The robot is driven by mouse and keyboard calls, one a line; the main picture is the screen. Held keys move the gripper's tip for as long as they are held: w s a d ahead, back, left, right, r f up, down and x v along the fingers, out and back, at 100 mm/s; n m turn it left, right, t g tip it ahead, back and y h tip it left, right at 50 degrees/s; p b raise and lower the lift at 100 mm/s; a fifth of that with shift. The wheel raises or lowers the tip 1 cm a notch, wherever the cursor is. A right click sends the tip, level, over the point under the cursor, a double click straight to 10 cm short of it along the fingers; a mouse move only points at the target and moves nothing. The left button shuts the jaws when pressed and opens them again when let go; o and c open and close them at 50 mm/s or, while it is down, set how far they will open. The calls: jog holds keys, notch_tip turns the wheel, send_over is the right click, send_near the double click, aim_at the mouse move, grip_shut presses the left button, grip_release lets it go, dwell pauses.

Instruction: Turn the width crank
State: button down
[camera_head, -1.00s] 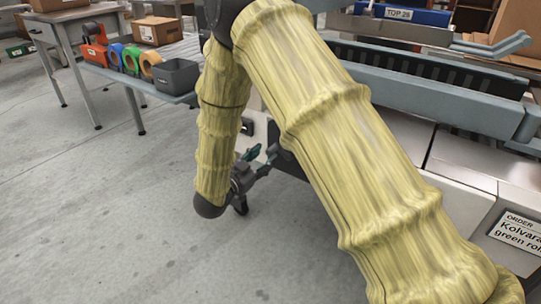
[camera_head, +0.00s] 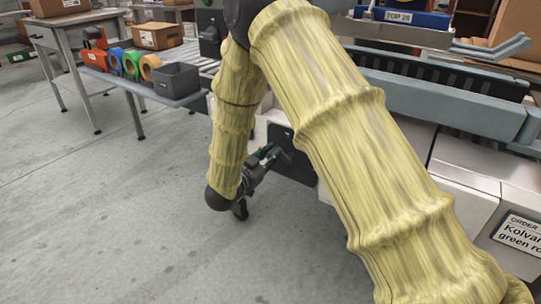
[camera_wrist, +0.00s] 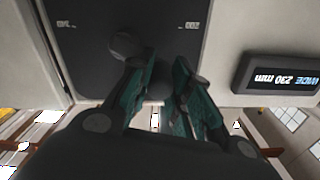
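In the wrist view a dark panel (camera_wrist: 85,75) on the pale machine carries the crank, seen close up and dark on dark. A round dark knob (camera_wrist: 122,45) stands out left of my fingertips. Another rounded dark part (camera_wrist: 160,82) shows between my teal-padded fingers. My gripper (camera_wrist: 163,70) has its fingers parted on both sides of that part, and contact cannot be made out. In the head view my gripper (camera_head: 270,155) is at the dark panel (camera_head: 296,168), beside my yellow-sleeved arm, which hides part of the panel.
A display (camera_wrist: 290,72) reading about 230 mm, upside down, is right of the panel. Tape rolls (camera_head: 131,64) and a grey bin (camera_head: 177,79) sit on a side shelf at left. The floor (camera_head: 110,220) in front is clear.

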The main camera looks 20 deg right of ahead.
jog(key=shift+r, duration=0.1)
jog(key=m, duration=0.1)
jog(key=m+p, duration=0.1)
jog(key=r+m+p, duration=0.1)
jog(key=shift+s+d, duration=0.25)
jog(key=shift+s, duration=0.1)
jog(key=shift+s+d+r+m+p, duration=0.2)
jog(key=shift+s+d+m+p, duration=0.05)
jog(key=shift+m, duration=0.7)
jog(key=shift+s+d+r+m+p, duration=0.2)
jog(key=shift+s+m+p, duration=0.1)
jog(key=shift+m, duration=0.7)
jog(key=shift+s+d+r+m+p, duration=0.15)
jog(key=shift+s+d+m+p, duration=0.1)
jog(key=shift+m, duration=0.7)
jog(key=c, duration=1.3)
grip_release()
